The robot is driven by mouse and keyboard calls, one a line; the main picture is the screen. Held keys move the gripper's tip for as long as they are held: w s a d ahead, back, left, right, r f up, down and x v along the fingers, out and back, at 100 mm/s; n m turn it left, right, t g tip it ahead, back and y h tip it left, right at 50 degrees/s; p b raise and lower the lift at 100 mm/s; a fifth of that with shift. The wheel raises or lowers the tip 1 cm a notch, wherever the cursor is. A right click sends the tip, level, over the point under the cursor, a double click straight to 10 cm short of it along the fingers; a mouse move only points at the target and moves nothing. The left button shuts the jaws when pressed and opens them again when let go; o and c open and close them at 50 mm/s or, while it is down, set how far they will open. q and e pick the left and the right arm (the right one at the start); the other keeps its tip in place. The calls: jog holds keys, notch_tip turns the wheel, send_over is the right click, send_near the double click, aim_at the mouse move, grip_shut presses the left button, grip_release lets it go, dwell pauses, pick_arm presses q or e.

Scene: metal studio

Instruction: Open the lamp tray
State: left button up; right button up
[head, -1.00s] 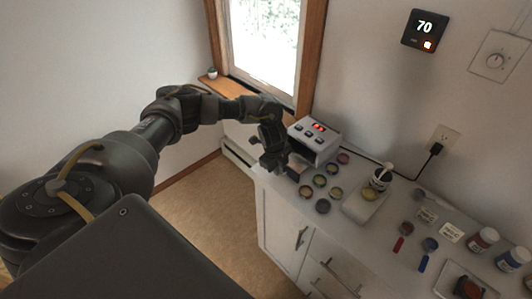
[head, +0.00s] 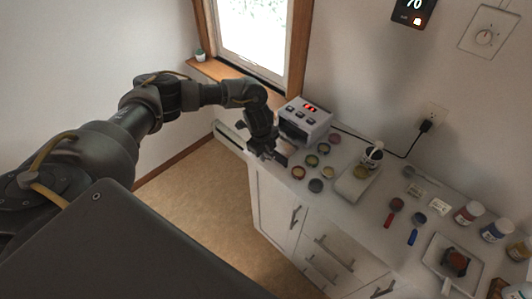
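The lamp (head: 304,116) is a white box with a red display and dark buttons, at the back left end of the white counter beside the window. Its front has a dark opening (head: 292,131) facing my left arm. My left gripper (head: 268,156) is low in front of that opening, over the counter's left end. A small dark, partly hidden piece shows beside its fingers; I cannot tell whether it is the tray or whether they touch it. The fingers are dark and small, so their gap cannot be made out. My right gripper is not in view.
Several small round colour pots (head: 315,185) stand just right of my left gripper. Behind them is a white tray (head: 357,184) with a dark cup (head: 372,156). Red and blue handled tools (head: 413,236) and jars (head: 468,213) lie further right. A black cord (head: 375,147) runs behind.

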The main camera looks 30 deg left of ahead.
pick_arm(q)
notch_tip(320, 180, up, 10)
jog(key=s+b, duration=0.1)
jog(key=shift+s+a, duration=0.2)
jog(key=shift+s, duration=0.2)
jog(key=shift+r, duration=0.1)
